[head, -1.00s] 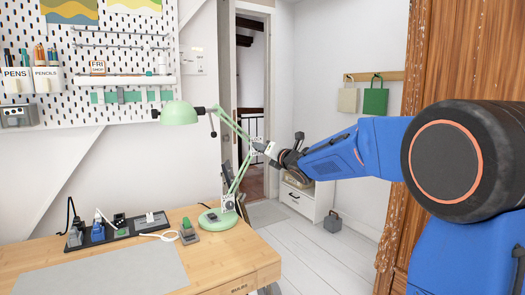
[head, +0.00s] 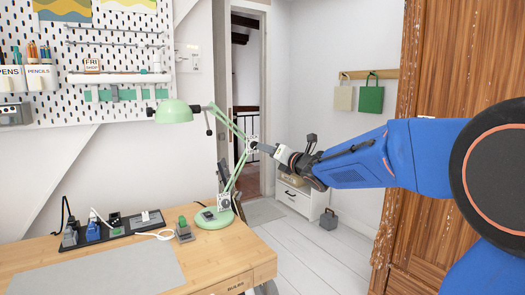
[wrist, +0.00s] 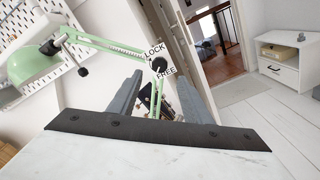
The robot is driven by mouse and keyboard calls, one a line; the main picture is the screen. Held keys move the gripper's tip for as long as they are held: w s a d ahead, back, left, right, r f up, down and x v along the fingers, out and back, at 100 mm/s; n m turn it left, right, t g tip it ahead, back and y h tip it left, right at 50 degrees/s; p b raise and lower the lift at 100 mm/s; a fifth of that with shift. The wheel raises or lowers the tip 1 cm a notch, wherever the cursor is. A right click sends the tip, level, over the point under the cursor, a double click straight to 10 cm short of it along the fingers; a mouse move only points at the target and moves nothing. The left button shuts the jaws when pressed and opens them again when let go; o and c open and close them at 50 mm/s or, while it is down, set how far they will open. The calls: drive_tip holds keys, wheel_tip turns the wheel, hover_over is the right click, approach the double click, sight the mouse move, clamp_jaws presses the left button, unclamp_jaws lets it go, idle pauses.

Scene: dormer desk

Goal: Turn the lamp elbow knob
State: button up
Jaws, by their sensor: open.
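The green desk lamp (head: 174,111) stands on the desk's right end, its shade to the left. Its elbow has a black knob (wrist: 159,66) with the words LOCK and FREE beside it in the wrist view. My gripper (wrist: 157,82) is open, one grey finger on each side of the knob in that view. I cannot tell how deep the fingers reach or whether they touch it. In the head view, my gripper (head: 260,149) is close at the right of the lamp's elbow (head: 251,144), and the knob is hard to make out.
The wooden desk (head: 210,262) holds a dark power strip (head: 130,228) with plugs and a grey mat (head: 100,270). A pegboard (head: 115,60) hangs behind. A white cabinet (head: 305,199) stands beyond the lamp, near the doorway. A wooden wardrobe (head: 445,70) is at the right.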

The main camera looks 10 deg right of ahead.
drive_tip(key=v, duration=0.9)
drive_tip(key=shift+s, duration=0.3)
drive_tip(key=s+d+f+m+g+h, duration=0.35)
drive_tip(key=s+f+m, duration=0.25)
drive_tip(key=s+m, duration=0.3)
drive_tip(key=s+d+f+m+g+h, duration=0.2)
drive_tip(key=s+d+f+m+h, duration=0.4)
drive_tip(key=m, duration=0.5)
drive_tip(key=s+a+f+m+g+y, duration=0.1)
drive_tip(key=s+a+f+m+g, duration=0.1)
drive_tip(key=s+f+m, duration=0.2)
drive_tip(key=s+a+f+m+g+y, duration=0.1)
drive_tip(key=s+a+f+m+g, duration=0.1)
drive_tip(key=s, duration=0.9)
drive_tip(key=s+a+f+m+g+y, duration=0.2)
drive_tip(key=s+a+f+m+g, duration=0.1)
drive_tip(key=s+f+m, duration=0.3)
drive_tip(key=shift+s+a+f+m, duration=0.3)
drive_tip(key=shift+s+a+f, duration=0.35)
drive_tip(key=shift+s, duration=0.55)
